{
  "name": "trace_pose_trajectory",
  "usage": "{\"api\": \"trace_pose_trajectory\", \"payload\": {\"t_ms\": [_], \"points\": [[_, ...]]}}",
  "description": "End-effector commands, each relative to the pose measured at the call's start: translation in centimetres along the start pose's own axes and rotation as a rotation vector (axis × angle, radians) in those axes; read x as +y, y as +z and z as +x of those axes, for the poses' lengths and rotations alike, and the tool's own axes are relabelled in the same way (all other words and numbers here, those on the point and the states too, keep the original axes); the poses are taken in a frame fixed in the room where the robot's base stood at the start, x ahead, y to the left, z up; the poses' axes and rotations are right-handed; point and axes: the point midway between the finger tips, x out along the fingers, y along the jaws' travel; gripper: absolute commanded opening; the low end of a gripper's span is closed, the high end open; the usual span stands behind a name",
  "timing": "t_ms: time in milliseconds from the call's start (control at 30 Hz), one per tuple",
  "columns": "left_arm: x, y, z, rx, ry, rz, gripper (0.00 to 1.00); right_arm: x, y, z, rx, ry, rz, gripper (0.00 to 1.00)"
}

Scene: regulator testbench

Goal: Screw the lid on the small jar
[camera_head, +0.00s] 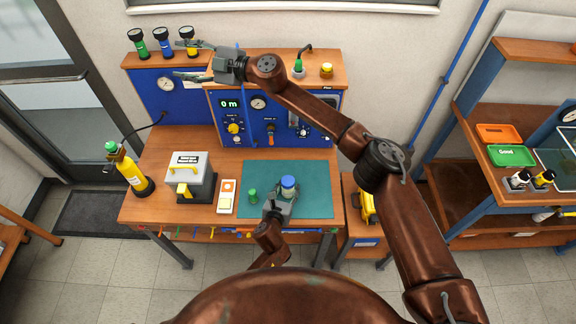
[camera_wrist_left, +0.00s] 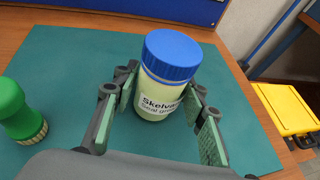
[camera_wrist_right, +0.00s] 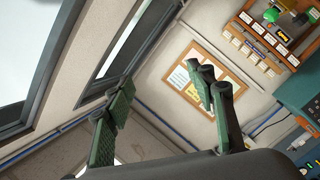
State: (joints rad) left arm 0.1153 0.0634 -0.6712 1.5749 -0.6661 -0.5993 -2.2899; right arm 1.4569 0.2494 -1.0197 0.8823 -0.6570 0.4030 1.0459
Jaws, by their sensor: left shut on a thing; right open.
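The small jar (camera_wrist_left: 158,98) is pale yellow-green with a white label and stands upright on the green mat (camera_wrist_left: 60,55). Its blue lid (camera_wrist_left: 172,55) sits on top and looks level; I cannot tell how tight it is. The lid also shows in the head view (camera_head: 288,181). My left gripper (camera_head: 281,199) is shut on the jar's body, one pad on each side, below the lid. My right gripper (camera_head: 182,60) is open and empty, raised near the upper left of the bench, well away from the jar. It also shows in the right wrist view (camera_wrist_right: 165,82).
A green knob-like piece (camera_wrist_left: 20,112) stands on the mat left of the jar. A white switch box (camera_head: 227,196), a grey press-like device (camera_head: 189,177) and a yellow bottle (camera_head: 132,172) stand further left. The blue gauge panel (camera_head: 295,125) rises behind. The mat's right side is clear.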

Motion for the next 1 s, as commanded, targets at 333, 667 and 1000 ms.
{"api": "trace_pose_trajectory", "payload": {"t_ms": [333,667,1000], "points": [[0.1,-0.3,0.0,0.005,0.002,-0.001,0.0,12.6,5.3,-6.0,-0.26,0.389,-0.083,0.51],[0.1,-0.3,0.0,0.005,0.002,-0.001,0.0,8.7,16.5,-12.8,-0.744,0.187,-0.101,0.51],[0.1,-0.3,0.0,0.005,0.002,-0.001,0.0,-5.8,21.2,-18.6,-0.945,-0.41,-0.153,0.51]]}}
